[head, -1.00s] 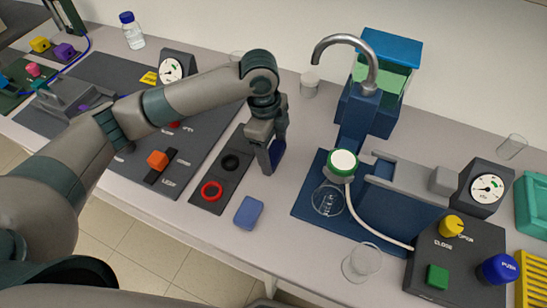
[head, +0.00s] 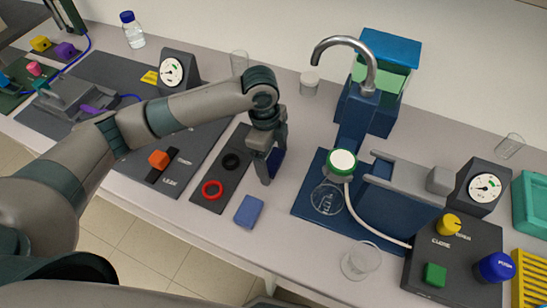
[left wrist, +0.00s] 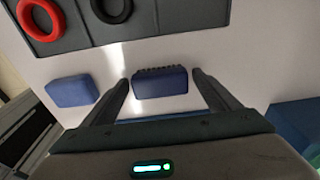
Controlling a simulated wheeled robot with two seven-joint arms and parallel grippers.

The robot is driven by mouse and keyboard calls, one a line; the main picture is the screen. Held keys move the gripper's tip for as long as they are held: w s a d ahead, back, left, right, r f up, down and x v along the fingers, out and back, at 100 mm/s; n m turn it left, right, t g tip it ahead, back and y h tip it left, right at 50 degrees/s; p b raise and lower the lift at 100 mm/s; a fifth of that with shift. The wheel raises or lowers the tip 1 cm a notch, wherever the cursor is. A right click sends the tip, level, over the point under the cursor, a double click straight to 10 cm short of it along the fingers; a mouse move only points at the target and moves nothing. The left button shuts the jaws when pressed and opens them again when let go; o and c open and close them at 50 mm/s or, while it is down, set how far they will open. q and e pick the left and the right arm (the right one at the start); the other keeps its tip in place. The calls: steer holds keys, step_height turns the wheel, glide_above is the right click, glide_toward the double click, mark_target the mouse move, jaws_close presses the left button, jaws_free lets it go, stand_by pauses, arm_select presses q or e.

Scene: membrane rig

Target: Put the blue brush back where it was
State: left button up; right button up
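The blue brush (left wrist: 160,82), with dark bristles along one edge, is between the two fingers of my left gripper (left wrist: 160,78) in the left wrist view. In the head view the brush (head: 275,162) shows as a dark blue patch at the fingers of my left gripper (head: 267,180), which points down low over the table. Contact between brush and table is not clear. A plain blue block (head: 249,211) lies on the table in front of it, also in the left wrist view (left wrist: 72,90). My right gripper is not in view.
A dark strip (head: 210,207) with a red ring (head: 212,190) and a black ring (head: 231,162) lies left of the gripper.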

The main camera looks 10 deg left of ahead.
mark_target(269, 157)
arm_select(q)
step_height(269, 157, up, 12)
steer(key=a+b, duration=0.1)
steer(key=b, duration=0.2)
steer(key=shift+w+a, duration=0.15)
steer(key=shift+a, duration=0.05)
stand_by(0.3)
steer(key=shift+r, duration=0.1)
stand_by(0.4)
